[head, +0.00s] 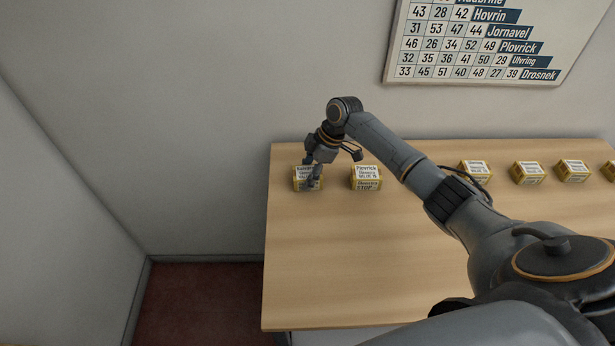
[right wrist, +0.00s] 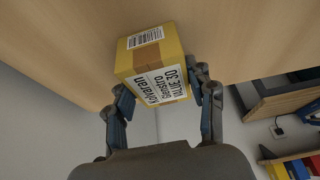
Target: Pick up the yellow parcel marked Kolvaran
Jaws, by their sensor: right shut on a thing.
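The yellow parcel marked Kolvaran (head: 301,183) is at the left end of the row on the wooden table, partly covered by my right gripper (head: 314,179). In the right wrist view the parcel (right wrist: 152,62) has a white label whose visible text ends in "lvaran", with "VALUE 30" below. My right gripper (right wrist: 163,98) is shut on it, with a finger on either side. Whether the parcel touches the table I cannot tell. My left gripper is not in view.
A parcel marked Plovrick (head: 366,178) stands close to the right of the gripped one. Several more yellow parcels (head: 527,173) stand farther right along the table (head: 350,260). The table's front area is clear. A wall chart (head: 470,45) hangs behind.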

